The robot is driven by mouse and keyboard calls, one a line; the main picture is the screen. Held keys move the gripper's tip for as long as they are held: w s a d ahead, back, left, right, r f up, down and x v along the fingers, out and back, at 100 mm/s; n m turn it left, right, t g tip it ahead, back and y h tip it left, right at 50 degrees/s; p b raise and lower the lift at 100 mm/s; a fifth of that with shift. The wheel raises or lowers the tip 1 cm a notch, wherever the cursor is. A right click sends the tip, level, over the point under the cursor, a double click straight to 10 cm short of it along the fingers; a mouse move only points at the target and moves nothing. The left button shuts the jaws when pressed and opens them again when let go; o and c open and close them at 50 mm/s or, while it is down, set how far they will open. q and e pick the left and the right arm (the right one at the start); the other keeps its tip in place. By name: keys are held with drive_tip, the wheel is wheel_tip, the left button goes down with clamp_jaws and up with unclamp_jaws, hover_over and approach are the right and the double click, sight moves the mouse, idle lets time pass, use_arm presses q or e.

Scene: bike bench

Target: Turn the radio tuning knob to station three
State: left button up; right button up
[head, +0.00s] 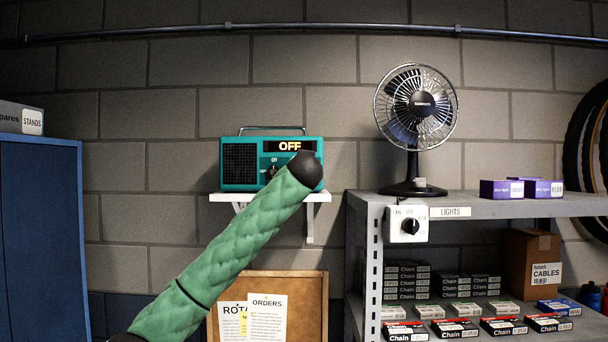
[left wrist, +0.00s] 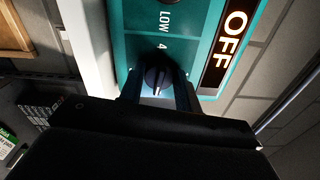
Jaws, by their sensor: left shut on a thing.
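A teal radio (head: 240,178) with a black speaker grille stands on a small white wall shelf. Its display (head: 291,146) reads OFF, and it also reads OFF in the left wrist view (left wrist: 224,45). In the left wrist view, a dark round knob (left wrist: 157,76) with a pale pointer line sits on the teal panel, with a "4" beside it. My left gripper (left wrist: 158,92) is shut on this knob, one finger on each side. The dial's other marks are hidden. In the head view my green-sleeved left arm covers the radio's lower right, hiding the gripper. My right gripper is out of view.
Another knob (left wrist: 166,2) sits on the panel at the picture's edge, near the word LOW. A fan (head: 417,105) stands on the grey shelving right of the radio, above a white switch box (head: 407,222). A blue cabinet (head: 42,235) is at left.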

use_arm(q)
drive_tip(key=m+p, duration=0.1)
drive_tip(key=m, duration=0.4)
drive_tip(key=m+p, duration=0.1)
drive_tip(key=m, duration=0.4)
drive_tip(key=m+p, duration=0.2)
drive_tip(key=m, duration=0.3)
drive_tip(key=shift+d+m, duration=0.3)
drive_tip(key=shift+m, duration=0.1)
drive_tip(key=o, duration=1)
drive_tip(key=shift+c, duration=0.2)
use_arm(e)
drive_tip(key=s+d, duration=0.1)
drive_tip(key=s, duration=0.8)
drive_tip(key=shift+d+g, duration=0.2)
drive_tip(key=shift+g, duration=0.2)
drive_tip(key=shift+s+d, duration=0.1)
